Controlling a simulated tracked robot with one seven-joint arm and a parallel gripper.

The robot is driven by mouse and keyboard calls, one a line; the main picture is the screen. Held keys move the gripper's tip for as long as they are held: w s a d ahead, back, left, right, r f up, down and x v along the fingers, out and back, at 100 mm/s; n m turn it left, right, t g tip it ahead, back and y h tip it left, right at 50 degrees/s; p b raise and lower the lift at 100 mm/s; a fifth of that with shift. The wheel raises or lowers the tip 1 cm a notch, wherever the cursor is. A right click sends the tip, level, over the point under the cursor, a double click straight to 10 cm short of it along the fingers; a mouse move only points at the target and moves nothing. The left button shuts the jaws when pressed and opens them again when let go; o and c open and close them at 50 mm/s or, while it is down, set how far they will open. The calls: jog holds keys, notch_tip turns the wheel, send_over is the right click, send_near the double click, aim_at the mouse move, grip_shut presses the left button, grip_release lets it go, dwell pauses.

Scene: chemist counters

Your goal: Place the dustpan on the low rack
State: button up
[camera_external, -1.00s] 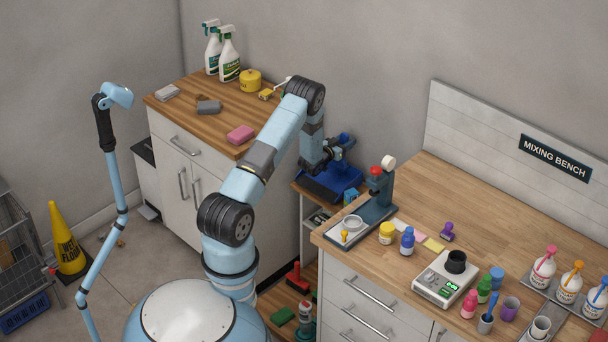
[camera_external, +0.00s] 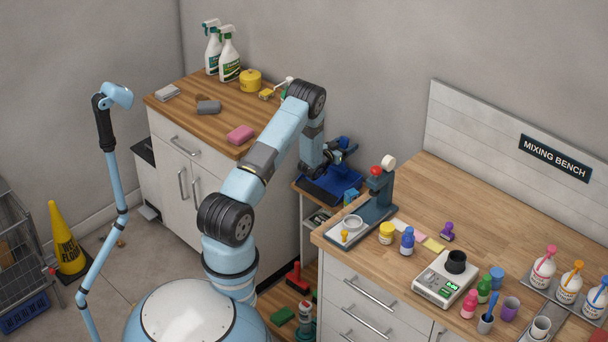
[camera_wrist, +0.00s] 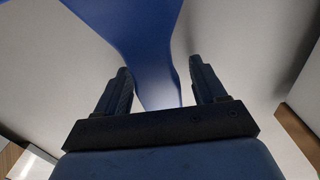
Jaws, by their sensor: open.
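The blue dustpan (camera_external: 330,188) rests on the low rack (camera_external: 309,204), in the gap between the two counters. Its blue handle (camera_wrist: 153,72) shows in the wrist view, with its narrow end between my fingers. My gripper (camera_external: 336,158) is just above the dustpan in the external view. It also shows in the wrist view (camera_wrist: 160,82), with its two dark fingers apart and visible space between each finger and the handle. My arm and gripper hide part of the dustpan in the external view.
The mixing bench (camera_external: 480,215) stands close on the right, with a red-topped press (camera_external: 375,195) near the rack. The wooden-topped cabinet (camera_external: 195,150) stands on the left, with a pink sponge (camera_external: 240,134) near its edge. A lower shelf (camera_external: 283,300) holds brushes.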

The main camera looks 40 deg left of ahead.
jog(key=s, duration=1.2)
jog(key=w+d+r+g+y, duration=0.1)
jog(key=w+d+r+g, duration=0.15)
jog(key=r, duration=1.45)
jog(key=s+d+r+g, duration=0.2)
jog(key=s+d+r, duration=0.15)
jog(key=r, duration=0.35)
jog(key=s+d+r+g, duration=0.1)
jog(key=s+d+r, duration=0.1)
jog(key=s+r, duration=0.4)
jog(key=s+d+r+g, duration=0.2)
jog(key=s+d+r, duration=0.1)
jog(key=s+r, duration=0.3)
jog(key=s+d+r+g, duration=0.1)
jog(key=s+d+r, duration=0.3)
jog(key=s, duration=0.4)
jog(key=s+d+r+g, duration=0.1)
jog(key=s+d+g, duration=0.1)
jog(key=s, duration=1)
jog(key=s+d+r+g+h, duration=0.1)
jog(key=s+d+g, duration=0.1)
jog(key=s, duration=1)
jog(key=shift+d, duration=0.75)
jog(key=shift+r, duration=0.1)
